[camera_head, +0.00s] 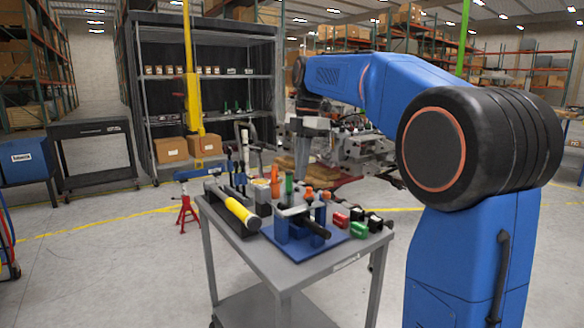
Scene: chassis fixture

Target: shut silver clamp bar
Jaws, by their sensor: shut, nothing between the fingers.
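My blue arm comes in from the right and its far end hangs down behind the tool cart. My gripper (303,168) is at the end of the grey wrist, small and partly hidden by tools on the cart; it is shut and empty. It is beside the silver-grey chassis fixture (368,148), which stands behind the cart and is partly covered by my arm. The silver clamp bar cannot be told apart from the fixture's other metal parts, so its angle and any contact with my gripper are unclear.
A grey tool cart (292,272) stands in front, with a yellow-handled tool (242,214), a blue holder (300,232) and several small coloured tools on top. A red stand (187,207) is to its left. Dark shelves (205,77) are behind.

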